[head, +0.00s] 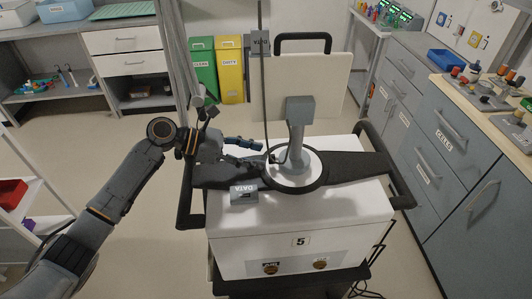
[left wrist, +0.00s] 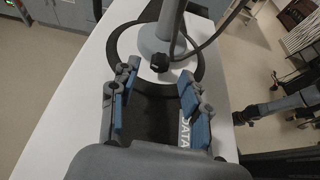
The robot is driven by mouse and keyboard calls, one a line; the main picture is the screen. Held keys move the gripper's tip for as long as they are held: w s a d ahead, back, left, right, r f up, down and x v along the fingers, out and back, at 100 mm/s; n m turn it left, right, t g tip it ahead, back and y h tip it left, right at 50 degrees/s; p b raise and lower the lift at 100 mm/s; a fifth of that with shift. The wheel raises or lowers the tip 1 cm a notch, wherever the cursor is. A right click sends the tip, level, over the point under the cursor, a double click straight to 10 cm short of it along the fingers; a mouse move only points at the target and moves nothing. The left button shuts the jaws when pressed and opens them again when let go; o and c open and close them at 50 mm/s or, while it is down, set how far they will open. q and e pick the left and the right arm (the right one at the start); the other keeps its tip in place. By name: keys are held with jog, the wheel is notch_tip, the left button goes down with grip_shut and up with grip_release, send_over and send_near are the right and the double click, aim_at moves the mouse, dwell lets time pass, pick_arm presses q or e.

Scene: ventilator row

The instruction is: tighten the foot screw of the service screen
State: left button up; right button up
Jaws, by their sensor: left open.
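The service screen (head: 325,90) is a pale panel on a grey post (head: 297,130). Its round foot (head: 305,163) stands on the white cart top, inside a black ring. A black foot screw knob (left wrist: 160,62) sticks out of the foot towards my left gripper; in the head view it is small and partly covered. My left gripper (head: 260,151) is open beside the foot. In the left wrist view its blue-padded fingers (left wrist: 160,75) stand on either side of the knob's line, seemingly just short of it. My right gripper (left wrist: 242,117) shows small in the left wrist view, its fingers unclear.
A grey DATA block (head: 243,193) sits on the cart (head: 255,220) just below my left gripper. Black rails (head: 400,180) flank the cart. Drawers (head: 440,140) stand right.

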aim_at(266, 167)
pick_arm(q)
jog(key=x, duration=0.3)
jog(key=shift+d, duration=0.15)
jog(key=shift+d+f, duration=0.15)
jog(key=shift+d, duration=0.05)
pick_arm(e)
jog(key=shift+w+a+r, duration=0.15)
jog(key=shift+w+r, duration=0.05)
jog(key=shift+w, duration=0.3)
jog(key=shift+w+a+r, duration=0.15)
jog(key=shift+w, duration=0.3)
pick_arm(q)
jog(key=shift+c, duration=1.1)
grip_shut()
pick_arm(e)
jog(key=shift+s, duration=0.35)
